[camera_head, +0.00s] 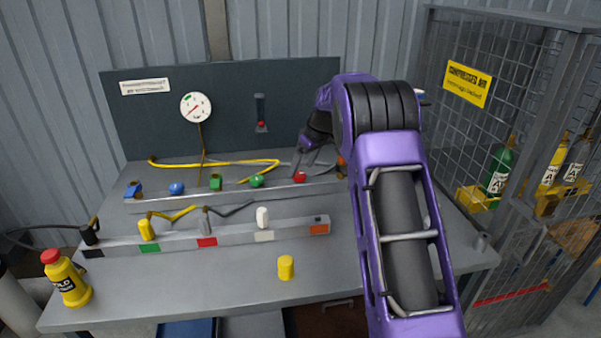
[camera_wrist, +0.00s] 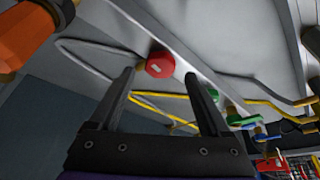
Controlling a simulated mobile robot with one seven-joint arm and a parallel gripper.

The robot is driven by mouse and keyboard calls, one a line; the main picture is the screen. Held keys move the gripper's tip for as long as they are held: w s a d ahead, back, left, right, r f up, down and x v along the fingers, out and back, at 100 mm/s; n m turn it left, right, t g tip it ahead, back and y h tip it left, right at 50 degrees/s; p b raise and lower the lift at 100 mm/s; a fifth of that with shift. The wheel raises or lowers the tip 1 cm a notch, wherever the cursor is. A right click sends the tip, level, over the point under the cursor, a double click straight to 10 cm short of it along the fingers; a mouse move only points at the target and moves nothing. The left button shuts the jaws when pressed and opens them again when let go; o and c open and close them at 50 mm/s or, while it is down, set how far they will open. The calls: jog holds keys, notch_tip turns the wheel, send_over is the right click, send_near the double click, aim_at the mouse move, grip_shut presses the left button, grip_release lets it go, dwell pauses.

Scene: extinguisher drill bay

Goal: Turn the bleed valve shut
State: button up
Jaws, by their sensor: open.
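A row of valves runs along the rear rail; no label readable here names the bleed valve. A red round knob (camera_head: 299,177) is at the right part of the rail, with a white mark on its face in the wrist view (camera_wrist: 160,64). My gripper (camera_head: 305,168) is open and empty, just above and beside this knob. In the wrist view my fingertips (camera_wrist: 157,77) lie either side of the knob, which appears beyond them; I cannot tell whether they touch it. Left of it are a green knob (camera_head: 257,181), a green valve (camera_head: 215,182), a blue knob (camera_head: 176,188) and a blue lever (camera_head: 133,189).
An orange part (camera_wrist: 22,38) is close beside my gripper. A front rail (camera_head: 185,240) carries several coloured plugs. A yellow cylinder (camera_head: 286,267) and a yellow bottle (camera_head: 67,280) stand on the bench. A pressure gauge (camera_head: 195,107) is on the back panel. A mesh cage (camera_head: 500,100) stands right.

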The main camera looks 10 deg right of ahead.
jog(key=shift+x, duration=1.2)
grip_shut()
